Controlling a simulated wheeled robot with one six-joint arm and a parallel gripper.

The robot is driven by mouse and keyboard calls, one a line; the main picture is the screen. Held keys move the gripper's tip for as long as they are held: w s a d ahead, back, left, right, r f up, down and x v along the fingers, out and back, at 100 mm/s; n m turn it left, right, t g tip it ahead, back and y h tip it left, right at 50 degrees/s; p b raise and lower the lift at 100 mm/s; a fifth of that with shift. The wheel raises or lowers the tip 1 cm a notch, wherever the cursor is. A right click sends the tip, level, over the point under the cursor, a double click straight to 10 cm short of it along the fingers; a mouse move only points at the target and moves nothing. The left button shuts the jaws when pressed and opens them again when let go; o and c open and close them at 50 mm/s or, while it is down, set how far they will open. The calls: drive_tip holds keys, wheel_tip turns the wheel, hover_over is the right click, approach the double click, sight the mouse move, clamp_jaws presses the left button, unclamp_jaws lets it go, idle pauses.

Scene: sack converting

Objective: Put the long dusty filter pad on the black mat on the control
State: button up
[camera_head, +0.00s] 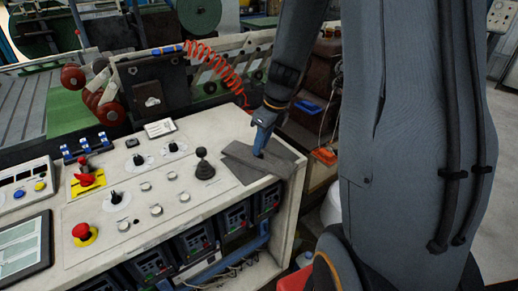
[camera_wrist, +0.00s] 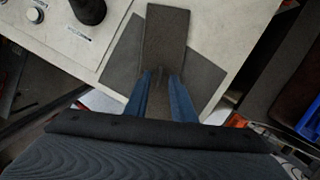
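The long dusty filter pad (camera_head: 242,152) is a dark grey strip at the right end of the control desk. In the wrist view the pad (camera_wrist: 166,38) lies over the black mat (camera_wrist: 122,66), and its far end reaches past the mat's edge. The mat (camera_head: 245,177) shows as a dark grey sheet turned at an angle to the pad. My gripper (camera_head: 259,153) is low over the pad and points down at it. In the wrist view its blue fingers (camera_wrist: 160,76) stand apart with the pad between and under them.
A black joystick (camera_head: 203,167) stands left of the mat. Several knobs and red emergency buttons (camera_head: 84,233) spread over the pale desk top (camera_head: 130,180). A brown seat-like object and a blue tray (camera_head: 308,106) are beyond the right edge. A red coiled cord (camera_head: 218,66) hangs behind.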

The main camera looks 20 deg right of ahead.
sight(268, 161)
drive_tip(key=b+v, duration=0.2)
drive_tip(key=v, duration=0.8)
drive_tip(key=s+a+f+n, duration=0.4)
drive_tip(key=s+a+n, duration=0.1)
drive_tip(key=n, duration=0.9)
drive_tip(key=s+a+f+n+h, duration=0.1)
drive_tip(key=s+a+f+n, duration=0.3)
drive_tip(key=n, duration=1.1)
drive_tip(key=s+a, duration=0.1)
drive_tip(key=s, duration=0.2)
drive_tip(key=shift+a+f+h, duration=0.2)
drive_tip(key=shift+h, duration=0.1)
drive_tip(key=shift+f, duration=0.1)
drive_tip(key=shift+g, duration=0.5)
wheel_tip(268, 161, down, 4)
drive_tip(key=b, duration=0.3)
drive_tip(key=shift+w, duration=0.1)
